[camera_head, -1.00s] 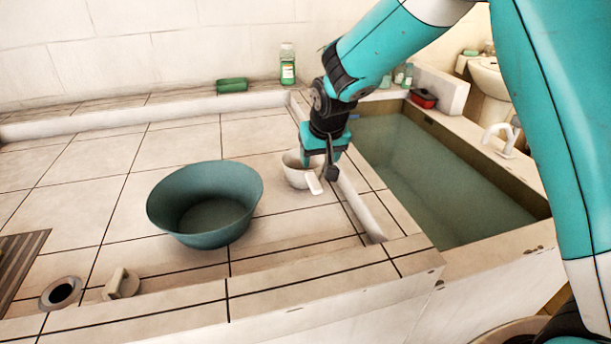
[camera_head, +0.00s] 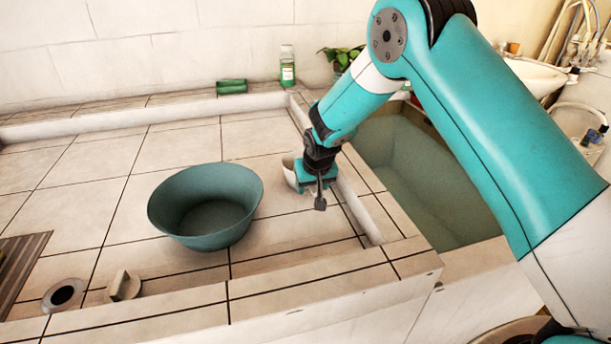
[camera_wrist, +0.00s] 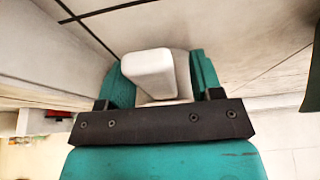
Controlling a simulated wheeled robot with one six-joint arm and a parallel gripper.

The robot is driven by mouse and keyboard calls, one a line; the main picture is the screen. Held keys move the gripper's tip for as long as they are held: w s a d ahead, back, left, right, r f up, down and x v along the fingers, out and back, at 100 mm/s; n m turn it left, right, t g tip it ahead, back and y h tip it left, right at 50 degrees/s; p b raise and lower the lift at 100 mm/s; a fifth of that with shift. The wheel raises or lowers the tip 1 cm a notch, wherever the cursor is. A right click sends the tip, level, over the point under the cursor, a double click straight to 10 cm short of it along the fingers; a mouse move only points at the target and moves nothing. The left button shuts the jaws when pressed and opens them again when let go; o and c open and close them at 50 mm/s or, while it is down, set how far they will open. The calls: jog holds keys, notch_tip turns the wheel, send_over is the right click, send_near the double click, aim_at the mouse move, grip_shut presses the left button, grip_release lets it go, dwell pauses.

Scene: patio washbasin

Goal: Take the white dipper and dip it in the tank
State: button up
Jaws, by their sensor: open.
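The white dipper (camera_head: 289,171) stands on the tiled counter, mostly hidden behind my gripper (camera_head: 318,196) in the head view. In the wrist view its white handle (camera_wrist: 149,72) points toward the camera and lies between the two teal fingers of my gripper (camera_wrist: 160,88). My gripper is open around the handle; I cannot tell whether a finger touches it. The tank (camera_head: 425,185), filled with greenish water, lies to the right of the counter, partly hidden by my arm.
A teal basin (camera_head: 205,205) stands on the counter left of my gripper. A raised ledge (camera_head: 362,205) runs between counter and tank. A green bottle (camera_head: 287,66) and green soap bar (camera_head: 231,86) sit at the back. A drain hole (camera_head: 63,295) and a small knob (camera_head: 123,286) are front left.

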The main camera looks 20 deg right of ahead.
grip_shut()
jog(key=shift+r, duration=0.15)
notch_tip(320, 180, up, 20)
dwell(0.5)
